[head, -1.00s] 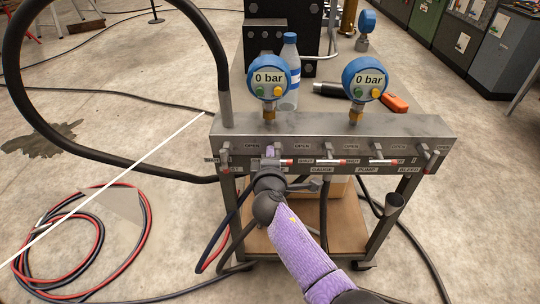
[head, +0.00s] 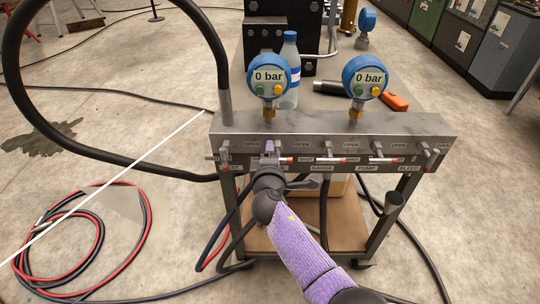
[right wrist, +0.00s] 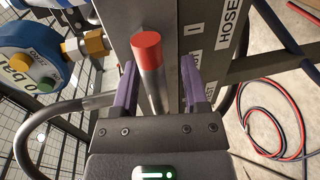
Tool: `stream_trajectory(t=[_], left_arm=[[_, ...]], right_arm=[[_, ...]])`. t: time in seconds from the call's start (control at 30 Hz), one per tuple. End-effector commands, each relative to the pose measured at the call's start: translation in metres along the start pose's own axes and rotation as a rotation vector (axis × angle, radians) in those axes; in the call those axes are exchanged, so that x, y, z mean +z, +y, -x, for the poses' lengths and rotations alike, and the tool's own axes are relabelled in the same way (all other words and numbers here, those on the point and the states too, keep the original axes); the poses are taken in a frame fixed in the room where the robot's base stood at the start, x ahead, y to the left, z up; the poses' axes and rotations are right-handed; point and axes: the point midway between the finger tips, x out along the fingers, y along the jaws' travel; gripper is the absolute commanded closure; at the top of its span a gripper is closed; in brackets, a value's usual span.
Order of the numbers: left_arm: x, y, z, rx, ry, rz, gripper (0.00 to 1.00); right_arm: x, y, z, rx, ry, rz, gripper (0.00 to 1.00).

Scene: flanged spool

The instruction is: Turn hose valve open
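The hose valve's handle (right wrist: 150,75) is a grey metal rod with a red tip, and it lies between my right gripper's fingers (right wrist: 157,82) in the right wrist view. The purple fingers stand apart on either side of it; the rod is closer to one finger, with a clear gap to the other. A HOSE label (right wrist: 230,22) sits beside it. In the head view my right gripper (head: 269,152) is at the manifold's front face, hiding much of this valve; the red tip (head: 286,161) points right, toward a SHUT label. My left gripper is out of view.
The steel manifold (head: 300,126) carries similar handles for gauge, pump and bleed to the right. Two blue gauges (head: 268,75) reading 0 bar rise above it. A bottle (head: 290,50) stands behind. A thick black hose loops left, and a red-black coil (head: 140,240) lies on the floor.

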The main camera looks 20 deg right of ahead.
Motion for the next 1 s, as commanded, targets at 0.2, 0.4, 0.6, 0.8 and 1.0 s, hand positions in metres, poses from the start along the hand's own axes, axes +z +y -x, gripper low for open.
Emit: stream_trajectory(t=[0.2, 0.4, 0.6, 0.8, 1.0], left_arm=[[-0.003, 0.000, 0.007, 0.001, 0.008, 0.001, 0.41], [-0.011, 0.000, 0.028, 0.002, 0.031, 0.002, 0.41], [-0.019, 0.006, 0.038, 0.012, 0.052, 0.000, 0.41], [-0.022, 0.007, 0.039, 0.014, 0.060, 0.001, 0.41], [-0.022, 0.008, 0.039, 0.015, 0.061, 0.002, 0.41]], right_arm=[[0.000, 0.002, 0.009, 0.000, 0.001, -0.001, 0.43], [0.000, 0.005, 0.053, 0.000, 0.001, -0.003, 0.43], [0.000, 0.002, 0.090, -0.001, 0.001, -0.001, 0.43], [0.000, 0.000, 0.100, 0.000, 0.000, -0.001, 0.43], [0.000, 0.000, 0.099, 0.000, 0.000, 0.000, 0.43]])
